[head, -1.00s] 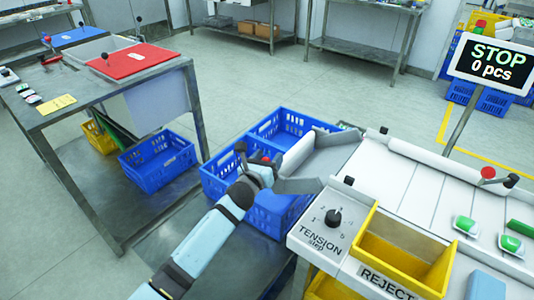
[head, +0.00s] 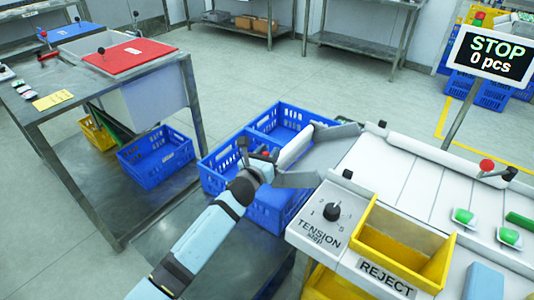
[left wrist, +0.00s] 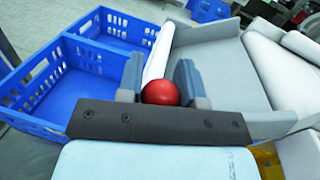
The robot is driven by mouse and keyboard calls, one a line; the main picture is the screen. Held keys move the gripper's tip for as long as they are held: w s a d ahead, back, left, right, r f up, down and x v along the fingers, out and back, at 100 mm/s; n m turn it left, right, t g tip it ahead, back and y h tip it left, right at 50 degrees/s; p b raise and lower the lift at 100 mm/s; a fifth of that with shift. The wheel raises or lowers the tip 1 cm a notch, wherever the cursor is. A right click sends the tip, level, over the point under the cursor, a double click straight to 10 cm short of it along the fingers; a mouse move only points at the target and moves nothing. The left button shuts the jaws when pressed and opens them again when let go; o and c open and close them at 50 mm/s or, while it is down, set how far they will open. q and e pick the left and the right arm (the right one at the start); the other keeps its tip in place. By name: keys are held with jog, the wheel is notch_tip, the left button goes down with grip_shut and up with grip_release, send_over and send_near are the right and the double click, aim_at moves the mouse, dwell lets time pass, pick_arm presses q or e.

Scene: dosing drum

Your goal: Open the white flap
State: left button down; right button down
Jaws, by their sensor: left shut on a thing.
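The white flap (head: 295,147) stands at the left end of the grey chute (head: 315,160) of the conveyor, beside the blue crates. It also shows in the left wrist view as a narrow, slanted white panel (left wrist: 160,52). A red ball knob (left wrist: 160,92) sits in front of the flap's lower end. My left gripper (head: 265,157) is at the near end of the flap. Its two fingers (left wrist: 160,85) are on either side of the red knob and shut on it. The fingers partly hide the flap's lower end. My right gripper is not in view.
Blue crates (head: 285,112) stand below and left of the flap. The white tension panel (head: 325,232) and yellow reject bin (head: 405,243) are to the right. The conveyor (head: 400,175) carries green-and-white items (head: 465,216). A sign (head: 492,55) reads STOP, 0 pcs.

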pick_arm(q)
jog(key=m+b, duration=0.1)
jog(key=s+d+m+b, duration=0.1)
jog(key=m, duration=0.1)
jog(key=d+m+b, duration=0.1)
jog(key=m, duration=0.1)
jog(key=shift+s+d+f+t+h, duration=0.1)
jog(key=shift+s+f+t+h, duration=0.1)
jog(key=shift+f+t+h, duration=0.15)
jog(key=shift+s+d+m, duration=0.15)
jog(key=shift+d+m, duration=0.05)
jog(key=shift+m, duration=0.5)
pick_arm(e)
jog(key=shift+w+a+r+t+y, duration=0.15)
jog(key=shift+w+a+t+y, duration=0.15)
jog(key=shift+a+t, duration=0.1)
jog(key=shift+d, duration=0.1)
pick_arm(q)
jog(key=c, duration=0.8)
grip_release()
jog(key=shift+f, duration=0.15)
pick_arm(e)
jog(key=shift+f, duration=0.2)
